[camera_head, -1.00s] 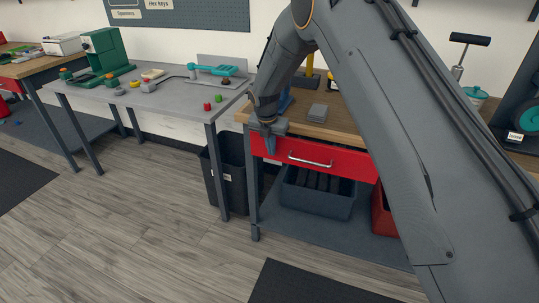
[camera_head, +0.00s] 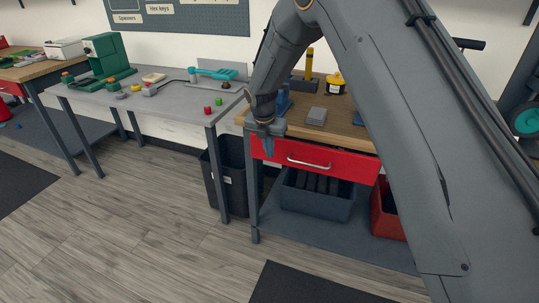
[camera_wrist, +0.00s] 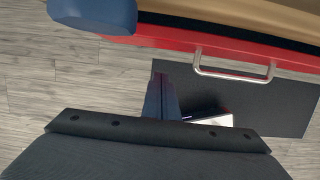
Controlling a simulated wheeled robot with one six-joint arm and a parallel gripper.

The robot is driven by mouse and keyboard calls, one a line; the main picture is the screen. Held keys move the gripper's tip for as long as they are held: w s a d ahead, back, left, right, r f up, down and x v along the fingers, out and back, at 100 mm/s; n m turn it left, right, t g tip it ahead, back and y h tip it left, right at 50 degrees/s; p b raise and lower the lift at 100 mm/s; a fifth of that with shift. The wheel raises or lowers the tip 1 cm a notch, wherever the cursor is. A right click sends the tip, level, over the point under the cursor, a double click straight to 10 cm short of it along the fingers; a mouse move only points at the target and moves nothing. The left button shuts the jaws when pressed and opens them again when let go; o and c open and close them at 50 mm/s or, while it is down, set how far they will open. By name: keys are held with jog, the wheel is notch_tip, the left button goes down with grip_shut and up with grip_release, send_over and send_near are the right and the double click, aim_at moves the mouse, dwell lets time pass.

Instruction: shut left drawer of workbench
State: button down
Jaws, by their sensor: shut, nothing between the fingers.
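The workbench (camera_head: 348,133) has a wooden top and one red drawer (camera_head: 345,164) with a silver bar handle (camera_head: 308,163). In the wrist view the red drawer front (camera_wrist: 165,36) runs across the top, with its handle (camera_wrist: 235,72). A dark gap shows between the drawer front and the wooden top, so the drawer stands slightly out. My gripper (camera_head: 268,152) is shut and empty, pointing down in front of the drawer's left end, left of the handle. Its fingers (camera_wrist: 161,98) show in the wrist view below the drawer front. I cannot tell whether they touch it.
A blue part (camera_wrist: 95,14) sits at the bench edge in the wrist view. Under the bench are a dark bin (camera_head: 315,200) and a red bin (camera_head: 386,215). A black waste bin (camera_head: 230,180) stands left of the bench. Floor in front is clear apart from a dark mat (camera_head: 310,285).

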jog(key=a+b+v, duration=0.1)
jog(key=v, duration=0.5)
jog(key=s+f+n+h+b, duration=0.3)
jog(key=s+f+b, duration=0.2)
jog(key=f, duration=0.1)
jog(key=n+t+h+b, duration=0.2)
jog(key=n+t+b, duration=1.3)
jog(key=b, duration=0.3)
send_near(254, 149)
jog(key=b+x, duration=0.2)
jog(key=x, duration=0.4)
jog(key=shift+w+r, duration=0.1)
jog(key=shift+w, duration=0.15)
